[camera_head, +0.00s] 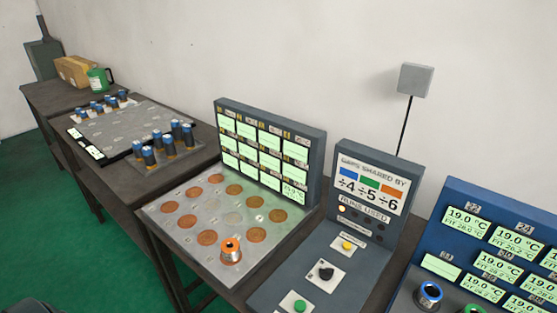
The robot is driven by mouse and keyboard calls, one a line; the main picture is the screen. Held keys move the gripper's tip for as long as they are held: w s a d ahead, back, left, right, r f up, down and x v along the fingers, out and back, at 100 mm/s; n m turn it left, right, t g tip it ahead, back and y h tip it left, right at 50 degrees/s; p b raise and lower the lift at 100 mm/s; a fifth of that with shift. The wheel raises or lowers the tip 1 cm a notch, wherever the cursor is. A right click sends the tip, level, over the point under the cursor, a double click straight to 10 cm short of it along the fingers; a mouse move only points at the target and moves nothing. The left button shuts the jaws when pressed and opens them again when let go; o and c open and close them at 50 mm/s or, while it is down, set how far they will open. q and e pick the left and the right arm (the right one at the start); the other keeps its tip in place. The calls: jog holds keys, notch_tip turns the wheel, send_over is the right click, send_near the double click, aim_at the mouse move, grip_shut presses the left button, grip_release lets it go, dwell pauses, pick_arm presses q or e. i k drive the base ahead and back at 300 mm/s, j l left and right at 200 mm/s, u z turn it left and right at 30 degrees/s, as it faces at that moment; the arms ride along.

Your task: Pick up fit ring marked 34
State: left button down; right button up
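An orange ring-shaped piece (231,250) with a dark and pale centre stands on the grey plate (160,212) with copper discs. A blue ring (429,293) sits at the front of the blue panel unit (450,207) on the right. A green ring (472,309) beside it is cut off by the bottom edge. I cannot read a 34 on any of these rings.
A grey control stand (324,255) with a yellow button, black knob and green button stands mid-right. A screen panel (314,150) rises behind the plate. Several blue-topped dark cylinders (187,134) stand on the left bench, with a green mug (97,79) and cardboard box (73,71) behind.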

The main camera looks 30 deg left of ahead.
aim_at(230, 248)
jog(key=k+j+u, duration=0.1)
jog(key=u, duration=1.05)
